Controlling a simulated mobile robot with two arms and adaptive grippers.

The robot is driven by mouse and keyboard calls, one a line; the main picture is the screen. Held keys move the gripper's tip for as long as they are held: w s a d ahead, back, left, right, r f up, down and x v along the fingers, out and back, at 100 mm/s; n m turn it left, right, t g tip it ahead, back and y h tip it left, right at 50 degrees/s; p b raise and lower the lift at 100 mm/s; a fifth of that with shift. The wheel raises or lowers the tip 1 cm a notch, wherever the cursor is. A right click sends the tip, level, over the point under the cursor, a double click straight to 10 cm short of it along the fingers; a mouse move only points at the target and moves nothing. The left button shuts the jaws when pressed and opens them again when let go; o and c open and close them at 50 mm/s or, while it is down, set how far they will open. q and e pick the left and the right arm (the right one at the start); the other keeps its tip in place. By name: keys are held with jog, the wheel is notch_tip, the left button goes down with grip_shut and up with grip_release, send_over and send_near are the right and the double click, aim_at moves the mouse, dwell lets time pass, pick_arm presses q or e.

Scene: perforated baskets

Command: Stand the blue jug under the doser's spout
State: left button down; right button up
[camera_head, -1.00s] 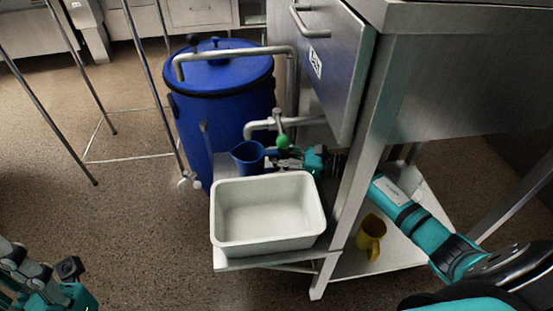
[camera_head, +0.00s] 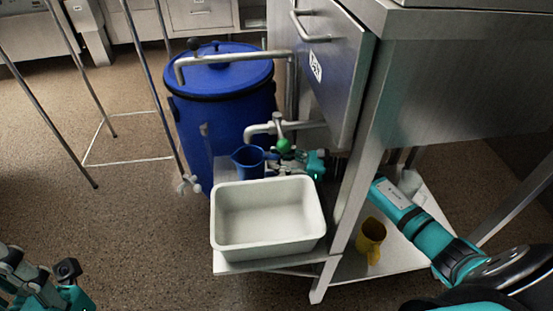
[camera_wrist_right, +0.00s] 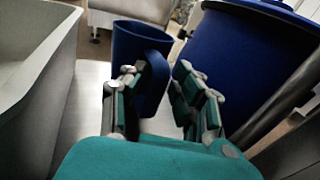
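The blue jug (camera_head: 249,163) stands upright on the steel shelf behind the white tub, its mouth beneath the downturned end of the metal spout (camera_head: 250,131). A green knob (camera_head: 284,146) is on this pipework. My right gripper (camera_head: 284,164) is at the jug's right side. In the right wrist view, its fingers (camera_wrist_right: 158,88) are apart on either side of the jug's handle (camera_wrist_right: 155,80), with a gap at the right finger. The jug also fills the upper middle there (camera_wrist_right: 135,45). My left gripper (camera_head: 66,285) is at the lower left, partly cut off, away from everything.
The white tub (camera_head: 268,245) stands close in front of the jug. A large blue barrel (camera_head: 225,125) is behind it. A yellow mug (camera_head: 371,238) is on the lower shelf at right. The steel cabinet (camera_head: 340,75) hangs over my right arm.

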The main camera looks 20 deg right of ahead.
jog(key=p+v, duration=0.1)
jog(key=v, duration=1)
jog(key=shift+s+d+f, duration=0.1)
jog(key=shift+s+d, duration=0.05)
jog(key=shift+d, duration=0.05)
